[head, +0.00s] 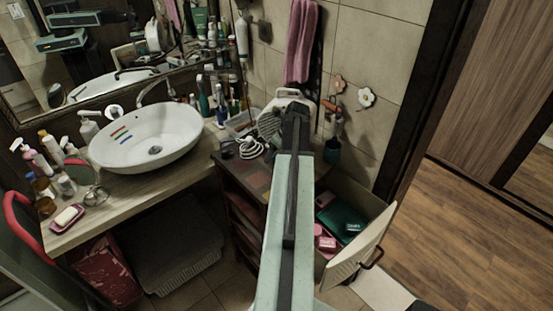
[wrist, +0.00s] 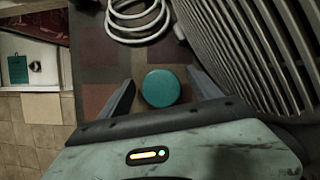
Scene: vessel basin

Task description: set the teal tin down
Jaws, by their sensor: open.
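The teal tin (wrist: 160,88) is round and shows from above in the wrist view, on the dark checkered cabinet top (wrist: 92,55). My gripper (wrist: 160,76) is open, with one finger on each side of the tin. A narrow gap shows beside the left finger; the right finger is close to the tin, and I cannot tell if it touches. In the head view my arm hides the tin and the fingertips.
A slatted grey appliance (wrist: 255,50) stands close on the right in the wrist view, with a coiled white cable (wrist: 138,38) beyond the tin. In the head view, an open drawer (head: 362,262) holds teal and pink items. The washbasin (head: 120,150) is at left.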

